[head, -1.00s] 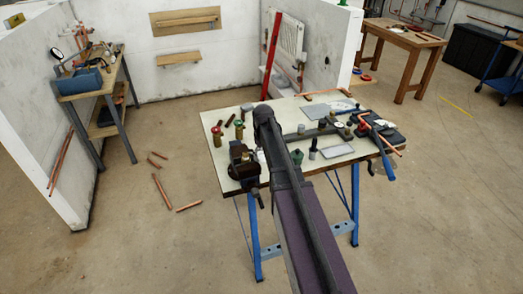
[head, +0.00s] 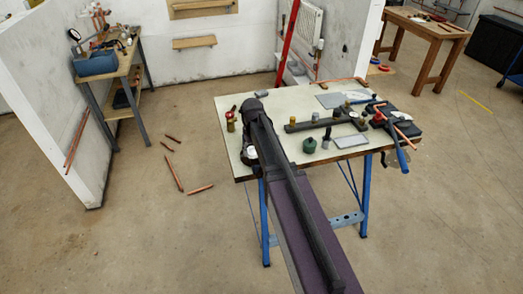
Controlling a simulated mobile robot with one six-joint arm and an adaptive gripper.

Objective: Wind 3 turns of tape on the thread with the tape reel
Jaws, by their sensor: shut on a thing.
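My arm reaches over the left part of the workbench (head: 290,103), and its end points down there. My gripper (head: 249,146) is mostly hidden behind the arm, so its fingertips do not show clearly. A small white round thing, which looks like the tape reel (head: 251,152), shows at the gripper, and the gripper is shut on it. Dark metal just around it may be part of the vise at the bench's left front edge. The thread is hidden behind my arm, and any tape on it cannot be seen.
A brass fitting (head: 231,122) stands left of my arm. A green pot (head: 309,146), a dark bar (head: 313,124) and a blue-handled tool (head: 398,150) lie to the right. Copper pipes (head: 173,172) lie on the floor at left. A side bench (head: 110,75) stands by the wall.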

